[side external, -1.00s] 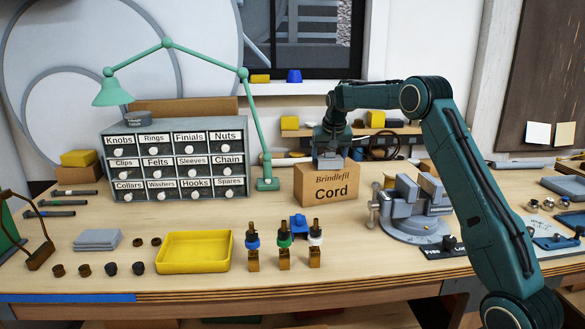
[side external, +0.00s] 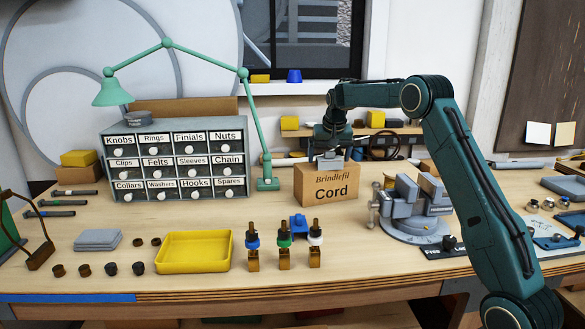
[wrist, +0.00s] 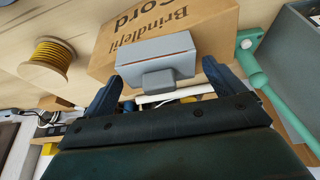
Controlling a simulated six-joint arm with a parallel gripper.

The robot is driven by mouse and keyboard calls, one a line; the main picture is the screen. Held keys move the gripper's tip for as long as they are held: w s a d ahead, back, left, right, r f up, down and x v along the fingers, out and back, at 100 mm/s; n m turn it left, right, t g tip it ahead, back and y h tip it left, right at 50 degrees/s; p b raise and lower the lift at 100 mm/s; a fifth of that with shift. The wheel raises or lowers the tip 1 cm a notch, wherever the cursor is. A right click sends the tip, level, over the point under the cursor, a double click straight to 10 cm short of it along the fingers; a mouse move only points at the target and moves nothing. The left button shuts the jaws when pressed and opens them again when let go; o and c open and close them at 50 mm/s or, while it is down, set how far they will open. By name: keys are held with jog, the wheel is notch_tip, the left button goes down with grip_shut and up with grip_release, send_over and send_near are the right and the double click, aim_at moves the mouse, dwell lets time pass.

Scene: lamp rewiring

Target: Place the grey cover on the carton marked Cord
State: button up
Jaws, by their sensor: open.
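The brown carton marked Brindlefit Cord (side external: 327,187) stands upright on the bench, and its printed face also shows in the wrist view (wrist: 190,20). The grey cover (wrist: 155,55) is a flat block with a small raised grip on it. It appears to lie on top of the carton; in the side view it is small and partly hidden by my fingers. My gripper (side external: 331,155) is just above the carton top. In the wrist view my gripper (wrist: 162,72) is open, with one dark finger on each side of the cover and a gap at both sides.
A drawer cabinet (side external: 172,160) and green lamp (side external: 268,183) stand left of the carton. A grey vise (side external: 415,212) is close on the right. A yellow tray (side external: 195,252) and several lamp sockets are in front. A cord spool (wrist: 47,62) shows in the wrist view.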

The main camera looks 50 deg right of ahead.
jog(key=v, duration=1.1)
jog(key=shift+r, duration=0.25)
jog(key=shift+s+a, duration=0.1)
jog(key=shift+a, duration=0.05)
jog(key=s+a+r+n+t+y, duration=0.1)
jog(key=s+a+r+n, duration=0.1)
jog(key=s+a, duration=0.6)
jog(key=s+a+r+n+t, duration=0.1)
jog(key=s+a+r+n, duration=0.15)
jog(key=s+a, duration=0.55)
jog(key=s+a+f+n+y, duration=0.1)
jog(key=s+a+f+n, duration=0.1)
jog(key=s+a+f, duration=0.3)
jog(key=s+a+f+n+y, duration=0.1)
jog(key=s+a+f+n, duration=0.1)
jog(key=s+a+f, duration=0.3)
jog(key=s+a, duration=0.3)
jog(key=s, duration=0.4)
jog(key=shift+s+a, duration=0.15)
jog(key=shift+s, duration=0.05)
